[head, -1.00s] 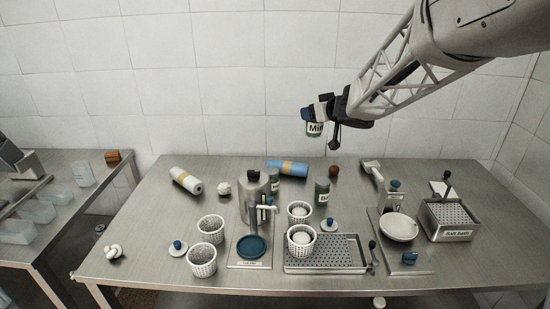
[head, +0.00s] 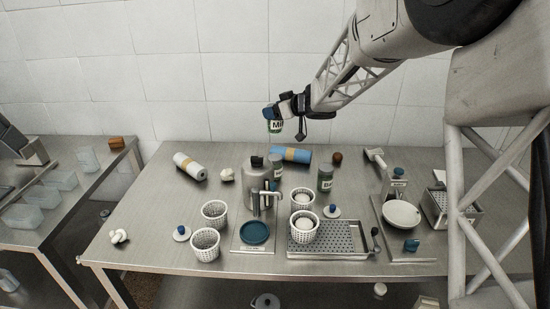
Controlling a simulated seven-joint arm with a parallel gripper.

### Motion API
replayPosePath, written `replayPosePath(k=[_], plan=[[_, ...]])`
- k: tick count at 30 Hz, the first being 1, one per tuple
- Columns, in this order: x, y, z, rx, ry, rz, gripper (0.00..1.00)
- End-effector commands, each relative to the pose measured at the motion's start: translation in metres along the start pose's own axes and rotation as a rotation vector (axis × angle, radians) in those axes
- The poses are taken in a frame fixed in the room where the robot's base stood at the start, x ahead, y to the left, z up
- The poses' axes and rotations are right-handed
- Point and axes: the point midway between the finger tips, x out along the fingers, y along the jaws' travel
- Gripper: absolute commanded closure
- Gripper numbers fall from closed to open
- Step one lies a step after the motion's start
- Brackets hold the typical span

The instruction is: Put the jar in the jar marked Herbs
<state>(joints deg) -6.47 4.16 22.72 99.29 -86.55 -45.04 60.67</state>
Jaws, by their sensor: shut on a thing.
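I can read no "Herbs" label in this view.
On the steel table (head: 150,225) stand perforated white baskets (head: 205,246), a steel press (head: 254,185), a blue dish (head: 254,233) and a perforated drip tray (head: 350,240). A white plate (head: 402,214) is at right.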

Motion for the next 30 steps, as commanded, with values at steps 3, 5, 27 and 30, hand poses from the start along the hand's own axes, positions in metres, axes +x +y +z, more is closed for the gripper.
replayPosePath(k=[3, 5, 27, 30], plan=[[0.001, 0.0, 0.002, 0.0, 0.0, 0.0, 0.68], [0.001, 0.0, 0.002, 0.0, 0.001, 0.001, 0.68], [0.021, 0.0, 0.052, 0.002, 0.0, 0.001, 0.68], [0.024, 0.0, 0.059, 0.002, 0.0, 0.001, 0.68]])
